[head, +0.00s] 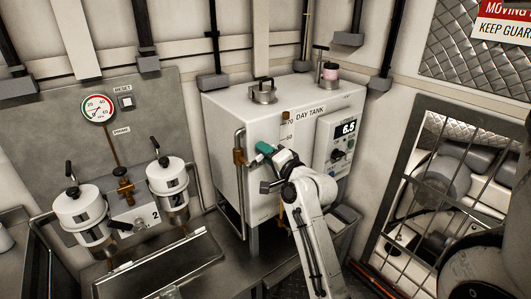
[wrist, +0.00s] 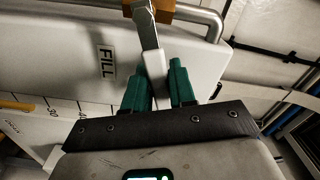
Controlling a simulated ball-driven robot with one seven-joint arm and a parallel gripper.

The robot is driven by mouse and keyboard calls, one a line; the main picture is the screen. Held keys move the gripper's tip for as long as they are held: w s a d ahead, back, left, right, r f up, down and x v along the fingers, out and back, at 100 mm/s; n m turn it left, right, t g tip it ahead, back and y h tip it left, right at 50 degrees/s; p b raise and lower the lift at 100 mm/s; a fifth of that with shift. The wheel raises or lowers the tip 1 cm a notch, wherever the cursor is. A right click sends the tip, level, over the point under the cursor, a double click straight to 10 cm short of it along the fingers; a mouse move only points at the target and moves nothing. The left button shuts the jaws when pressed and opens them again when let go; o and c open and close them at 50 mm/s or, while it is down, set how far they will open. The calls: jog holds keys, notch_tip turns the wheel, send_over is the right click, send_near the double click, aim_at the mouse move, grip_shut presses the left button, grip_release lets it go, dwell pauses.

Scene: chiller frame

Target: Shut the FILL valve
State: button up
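The FILL valve (head: 239,156) is a brass body on the grey pipe at the left side of the white DAY TANK. In the wrist view its brass body (wrist: 150,10) is at the top edge, partly cut off, with a flat grey lever (wrist: 149,32) reaching down from it. A FILL label (wrist: 107,62) is on the tank face beside it. My gripper (wrist: 158,66) has green fingers on either side of the lever's pale lower end, with little or no gap. In the head view my gripper (head: 263,148) is at the tank's left front, hiding the lever.
The day tank (head: 275,110) carries a control panel reading 6.5 (head: 335,138) to the right of my arm. Left are two white canisters (head: 80,212), (head: 168,185), a brass valve (head: 125,188) and a gauge (head: 98,109). A barred guard (head: 420,190) stands right.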

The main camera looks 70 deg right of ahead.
grip_shut()
jog(key=shift+p, duration=0.35)
jog(key=shift+f+m+p, duration=0.2)
jog(key=shift+m+p, duration=0.3)
jog(key=shift+m, duration=0.1)
jog(key=shift+d+f+m+p, duration=0.1)
jog(key=shift+f+m+p, duration=0.45)
jog(key=shift+m+p, duration=0.45)
jog(key=shift+s+f+m, duration=0.1)
jog(key=shift+f+m, duration=0.65)
jog(key=shift+m, duration=0.05)
jog(key=shift+o, duration=2.3)
grip_release()
jog(key=shift+o, duration=0.3)
